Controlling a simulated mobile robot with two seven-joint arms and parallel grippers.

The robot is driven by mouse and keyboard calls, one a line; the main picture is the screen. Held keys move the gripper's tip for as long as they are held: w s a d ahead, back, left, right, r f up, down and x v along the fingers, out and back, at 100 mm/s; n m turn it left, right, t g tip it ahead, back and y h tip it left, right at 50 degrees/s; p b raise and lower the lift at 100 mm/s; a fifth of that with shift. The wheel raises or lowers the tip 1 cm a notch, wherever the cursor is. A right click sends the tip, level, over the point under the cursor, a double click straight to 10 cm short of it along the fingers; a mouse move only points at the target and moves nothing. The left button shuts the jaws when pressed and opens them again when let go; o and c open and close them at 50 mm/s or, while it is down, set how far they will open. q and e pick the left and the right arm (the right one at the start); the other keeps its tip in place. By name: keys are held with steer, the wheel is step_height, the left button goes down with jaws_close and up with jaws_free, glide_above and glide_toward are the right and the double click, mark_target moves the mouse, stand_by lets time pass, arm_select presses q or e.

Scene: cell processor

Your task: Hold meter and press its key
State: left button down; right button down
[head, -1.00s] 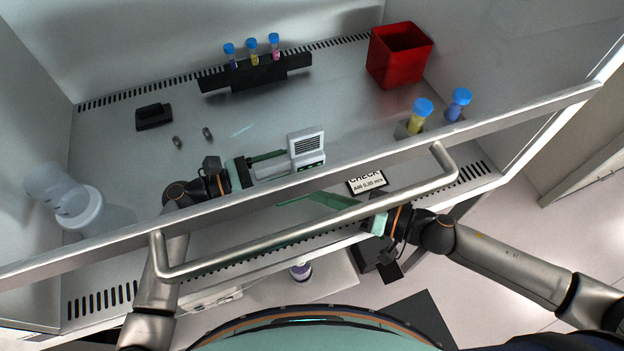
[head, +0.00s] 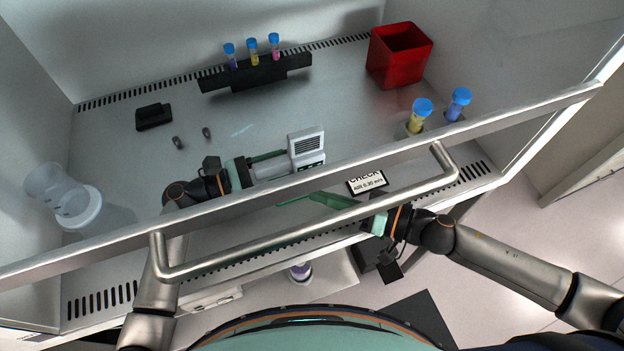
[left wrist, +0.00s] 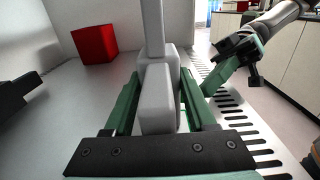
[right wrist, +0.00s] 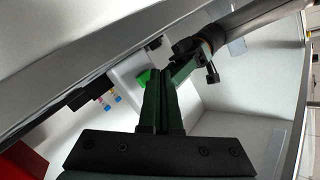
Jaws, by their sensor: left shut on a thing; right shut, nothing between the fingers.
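The meter (head: 306,146) is a pale grey device with a slotted head and a small green area low on its face. My left gripper (head: 284,164) is shut on its grey body, inside the cabinet behind the sash bar. In the left wrist view the meter's body (left wrist: 157,100) is between the two green fingers. My right gripper (head: 290,201) is shut and empty, just in front of and below the meter. In the right wrist view its closed fingers (right wrist: 162,75) overlap the meter (right wrist: 127,75), beside a bright green patch. I cannot make out the key or whether the fingers touch it.
A CHECK card (head: 366,183) lies right of the meter. A black tube rack (head: 256,74), a red bin (head: 398,62), capped tubes (head: 419,114) and clear cups (head: 66,200) stand around.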

steer(key=shift+w, duration=0.15)
stand_by(0.3)
steer(key=shift+w+a, duration=0.15)
steer(key=shift+w, duration=0.15)
steer(key=shift+w+a, duration=0.15)
steer(key=shift+w, duration=0.3)
stand_by(0.5)
stand_by(0.4)
steer(key=shift+s+d, duration=0.3)
steer(key=shift+s, duration=0.55)
steer(key=shift+s+d, duration=0.25)
steer(key=shift+s, duration=0.55)
steer(key=shift+s+d, duration=0.3)
steer(key=shift+s, duration=0.5)
steer(key=shift+s+d, duration=0.25)
steer(key=shift+s, duration=0.55)
